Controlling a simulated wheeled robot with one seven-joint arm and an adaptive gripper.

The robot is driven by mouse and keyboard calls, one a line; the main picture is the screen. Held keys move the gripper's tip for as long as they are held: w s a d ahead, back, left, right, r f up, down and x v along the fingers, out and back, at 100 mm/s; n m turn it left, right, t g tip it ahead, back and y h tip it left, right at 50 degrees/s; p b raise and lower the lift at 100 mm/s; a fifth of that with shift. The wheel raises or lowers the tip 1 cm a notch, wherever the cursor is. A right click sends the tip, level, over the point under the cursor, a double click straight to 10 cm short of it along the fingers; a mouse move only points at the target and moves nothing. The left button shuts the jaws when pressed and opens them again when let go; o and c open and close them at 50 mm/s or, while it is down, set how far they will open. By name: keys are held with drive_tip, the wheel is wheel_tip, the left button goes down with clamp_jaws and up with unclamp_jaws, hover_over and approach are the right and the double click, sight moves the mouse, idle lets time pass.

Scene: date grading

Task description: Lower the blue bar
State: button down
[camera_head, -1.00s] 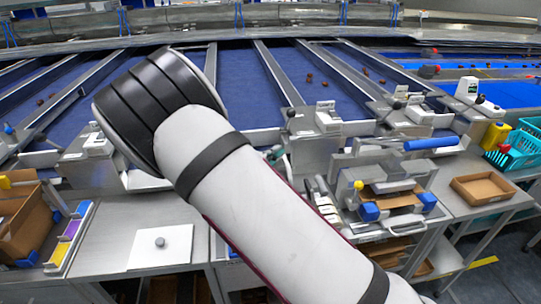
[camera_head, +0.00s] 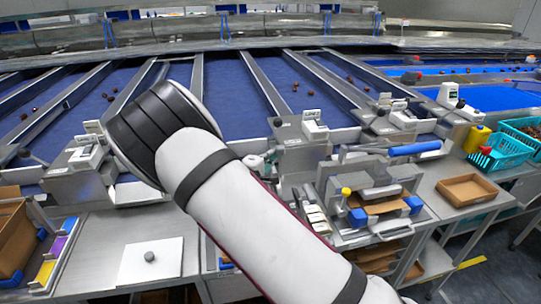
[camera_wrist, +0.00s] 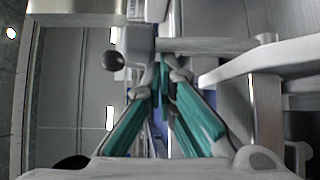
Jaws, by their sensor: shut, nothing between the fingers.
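The blue bar (camera_head: 415,148) lies nearly level above the sealing-press-like metal station on the right, on a grey arm. Below it are a brown tray piece and two blue blocks. My gripper shows in the wrist view (camera_wrist: 164,76), with its teal-padded fingers shut and nothing between them. I cannot make out the blue bar in the wrist view.
A dark round knob (camera_wrist: 112,60) and grey metal bars are close around the fingers in the wrist view. An empty brown tray (camera_head: 467,190) lies right of the station, with teal baskets (camera_head: 501,155) beyond. A white board (camera_head: 150,262) lies on the front left table.

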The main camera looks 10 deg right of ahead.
drive_tip(key=shift+s+r+m+t+h+p, duration=0.1)
drive_tip(key=shift+s+m+t+h+p, duration=0.75)
drive_tip(key=shift+s, duration=0.35)
drive_tip(key=s+m+h, duration=0.1)
drive_tip(key=m, duration=0.1)
drive_tip(key=s+m+t+h+p, duration=0.1)
drive_tip(key=s+h, duration=0.1)
drive_tip(key=shift+f+m+t, duration=0.25)
drive_tip(key=shift+f+m, duration=0.1)
drive_tip(key=shift+s+f, duration=0.15)
drive_tip(key=shift+s, duration=0.3)
drive_tip(key=shift+f, duration=0.1)
drive_tip(key=shift+s+f, duration=0.1)
drive_tip(key=v, duration=0.7)
drive_tip(key=shift+a, duration=0.2)
drive_tip(key=shift+s, duration=0.1)
